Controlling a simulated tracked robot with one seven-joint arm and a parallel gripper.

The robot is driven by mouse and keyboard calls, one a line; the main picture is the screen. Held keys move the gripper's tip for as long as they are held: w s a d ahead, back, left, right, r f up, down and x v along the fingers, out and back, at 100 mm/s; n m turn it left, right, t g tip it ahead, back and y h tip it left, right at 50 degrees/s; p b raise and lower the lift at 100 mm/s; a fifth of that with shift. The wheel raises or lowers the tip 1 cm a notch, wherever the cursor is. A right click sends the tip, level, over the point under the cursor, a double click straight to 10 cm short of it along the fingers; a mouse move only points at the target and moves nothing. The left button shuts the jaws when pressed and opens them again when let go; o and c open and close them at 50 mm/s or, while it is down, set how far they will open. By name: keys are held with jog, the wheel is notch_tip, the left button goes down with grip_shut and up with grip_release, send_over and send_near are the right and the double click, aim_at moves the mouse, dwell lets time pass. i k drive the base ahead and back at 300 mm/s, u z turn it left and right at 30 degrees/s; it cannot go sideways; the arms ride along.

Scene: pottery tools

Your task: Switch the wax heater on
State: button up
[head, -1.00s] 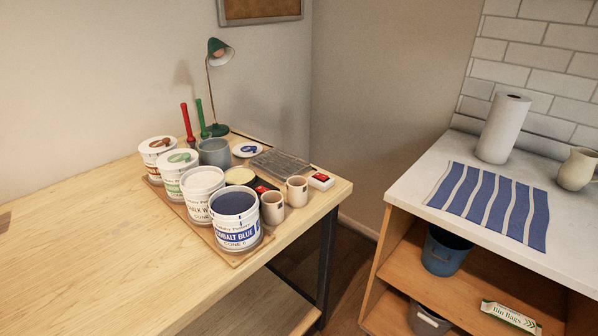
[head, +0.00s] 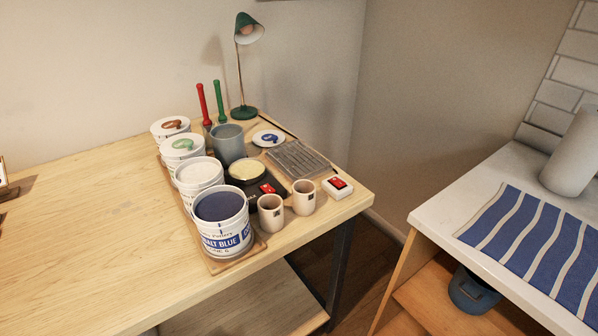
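The wax heater appears to be the dark round unit (head: 262,194) holding cream-coloured wax (head: 247,169), on the wooden table behind the mugs. A red switch (head: 267,188) sits at its front right; its position is too small to read. A separate white box with a red rocker switch (head: 338,186) lies near the table's right corner. My gripper is not in view.
Two mugs (head: 271,214) (head: 303,198) stand close in front of the heater. Several tubs, including a cobalt blue one (head: 222,220), stand to its left. A grey pot (head: 228,145), ribbed tray (head: 297,158) and green lamp (head: 244,112) are behind. The table's left side is mostly clear.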

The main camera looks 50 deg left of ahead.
aim_at(267, 189)
jog(key=z, duration=1.1)
jog(key=i, duration=0.1)
jog(key=u, duration=3.45)
jog(key=k, duration=0.9)
jog(key=u, duration=0.1)
jog(key=i, duration=0.95)
jog(key=z, duration=0.05)
